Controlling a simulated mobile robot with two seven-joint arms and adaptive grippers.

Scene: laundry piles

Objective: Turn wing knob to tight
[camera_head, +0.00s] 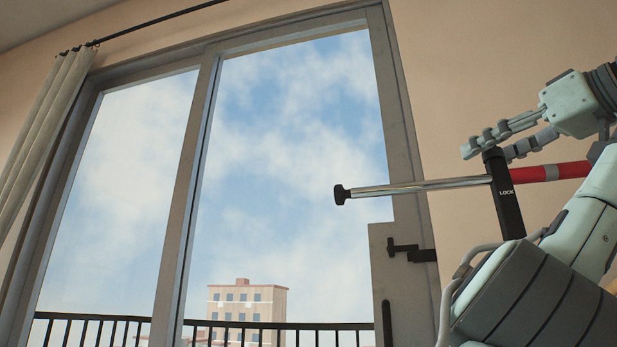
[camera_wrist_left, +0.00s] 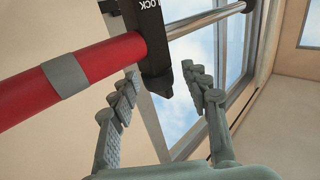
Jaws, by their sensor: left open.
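The wing knob appears to be the black upright piece marked LOCK (camera_head: 507,205), set across a pole between its red tube (camera_head: 560,171) and its chrome rod (camera_head: 420,186). My left gripper (camera_head: 488,154) is open at the top end of this black piece, with its fingers to either side. In the left wrist view the black piece (camera_wrist_left: 154,50) lies ahead of and between the open fingertips (camera_wrist_left: 160,76). Contact cannot be told. The red tube (camera_wrist_left: 95,72) crosses that view from the left. My right gripper is not in view.
The chrome rod ends in a black tip (camera_head: 341,194) in front of a large window (camera_head: 290,130). A dark handle (camera_head: 410,251) is on the window frame. A curtain (camera_head: 45,130) hangs at the left. The beige wall (camera_head: 470,60) is behind the pole.

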